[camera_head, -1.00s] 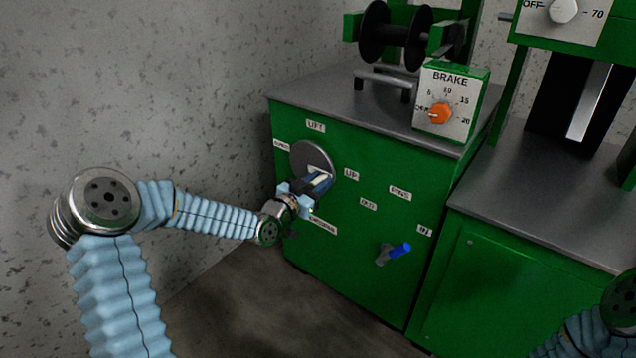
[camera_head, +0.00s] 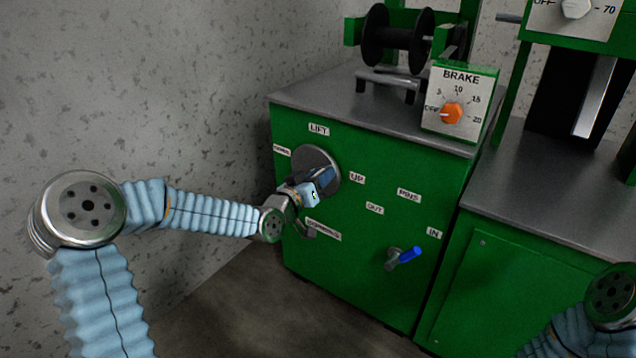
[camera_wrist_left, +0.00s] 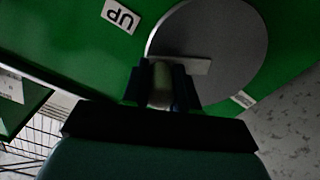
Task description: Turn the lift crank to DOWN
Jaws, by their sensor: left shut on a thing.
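The lift crank is a round grey disc (camera_head: 318,163) on the green cabinet front, below the LIFT label (camera_head: 319,130). In the left wrist view the disc (camera_wrist_left: 225,45) carries a grey bar with a pale handle (camera_wrist_left: 161,84). My left gripper (camera_head: 322,182) is at the disc's lower part, and in the left wrist view its dark fingers (camera_wrist_left: 161,85) are shut on either side of the handle. In the head view the gripper hides most of the handle. The UP label (camera_head: 357,177) is right of the disc. My right gripper is not in view; only part of that arm shows at lower right.
A blue-handled pins crank (camera_head: 405,256) sticks out of the cabinet front to the right. A brake box with an orange knob (camera_head: 452,113) stands on the cabinet top (camera_head: 345,108). The speckled wall (camera_head: 150,90) is close on the left.

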